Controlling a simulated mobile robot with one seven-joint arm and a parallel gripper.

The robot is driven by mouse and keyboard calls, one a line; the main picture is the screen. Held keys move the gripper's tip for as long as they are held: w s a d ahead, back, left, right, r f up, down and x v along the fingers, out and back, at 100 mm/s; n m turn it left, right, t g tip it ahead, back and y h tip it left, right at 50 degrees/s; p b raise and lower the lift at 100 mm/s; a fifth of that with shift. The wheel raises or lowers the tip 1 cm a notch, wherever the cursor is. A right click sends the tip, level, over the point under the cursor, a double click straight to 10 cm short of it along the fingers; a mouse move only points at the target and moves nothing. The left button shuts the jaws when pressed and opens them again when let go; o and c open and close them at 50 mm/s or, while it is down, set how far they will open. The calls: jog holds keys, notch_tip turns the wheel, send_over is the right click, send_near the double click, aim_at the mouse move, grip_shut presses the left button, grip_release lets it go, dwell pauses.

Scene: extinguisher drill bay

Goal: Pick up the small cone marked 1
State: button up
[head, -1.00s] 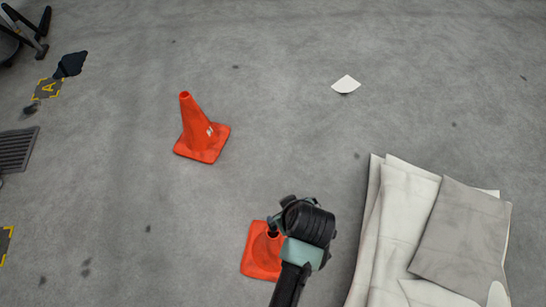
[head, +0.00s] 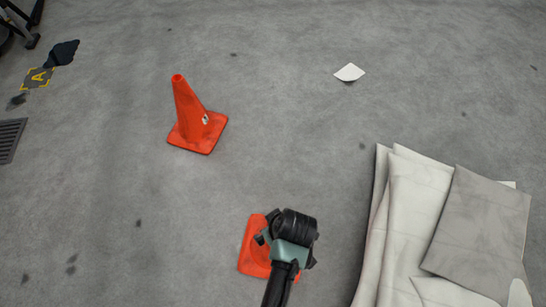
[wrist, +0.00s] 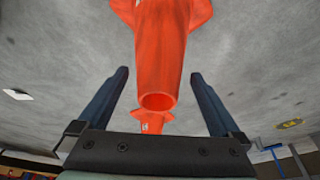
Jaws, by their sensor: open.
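An orange cone (head: 253,252) stands on the floor at the lower middle of the head view, partly hidden by my arm. My gripper (head: 263,236) is over it, open. In the wrist view this cone (wrist: 160,55) shows large, with its open round top towards me, between the two spread fingers of my gripper (wrist: 159,75). Gaps show on both sides of it. A second orange cone (head: 190,108) stands upright farther off to the upper left, with a small pale label; it also shows small in the wrist view (wrist: 152,127). I cannot read a number on either cone.
Folded pale sheets (head: 400,215) lie on the floor at the right. A white paper (head: 349,72) lies farther back. A floor grate (head: 10,138) and a yellow-edged A marker (head: 38,78) are at the left. The floor between the cones is clear.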

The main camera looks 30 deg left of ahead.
jog(key=b+x, duration=0.3)
jog(key=x, duration=0.1)
jog(key=shift+w+f+b, duration=0.1)
jog(key=shift+f+b, duration=0.2)
jog(key=shift+b, duration=0.05)
jog(key=shift+c, duration=0.2)
grip_shut()
